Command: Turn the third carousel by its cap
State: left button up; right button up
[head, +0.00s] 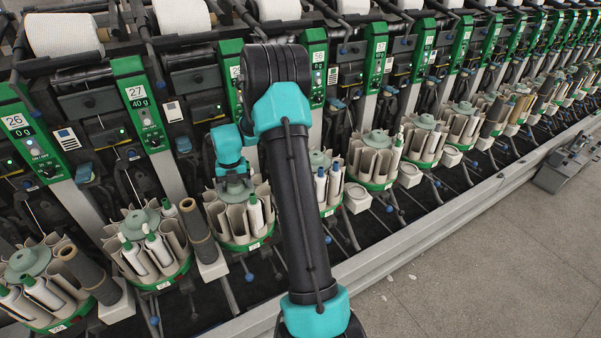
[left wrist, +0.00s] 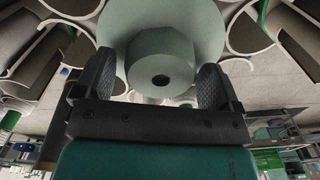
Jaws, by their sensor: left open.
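The third carousel (head: 240,240) from the left is a round green-rimmed holder with pale curved pockets and a few tubes. My left gripper (head: 236,187) is directly over its middle, pointing down, and hides most of its cap there. In the left wrist view the cap (left wrist: 160,42) is a grey-green faceted knob with a dark centre hole on a wide round disc. The two dark fingers of my left gripper (left wrist: 156,84) stand open, one on each side of the knob, with gaps showing between. My right gripper is in neither view.
The second carousel (head: 155,284) and the first (head: 53,325) stand to the left, and a fourth (head: 326,207) is partly behind my arm. Green numbered panels (head: 139,103) line the machine above. Open grey floor (head: 470,270) lies at the right.

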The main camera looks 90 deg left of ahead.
pick_arm(q)
notch_tip(320, 180, up, 18)
jog(key=shift+f, duration=0.25)
dwell(0.3)
jog(key=shift+a+f, duration=0.1)
dwell(0.3)
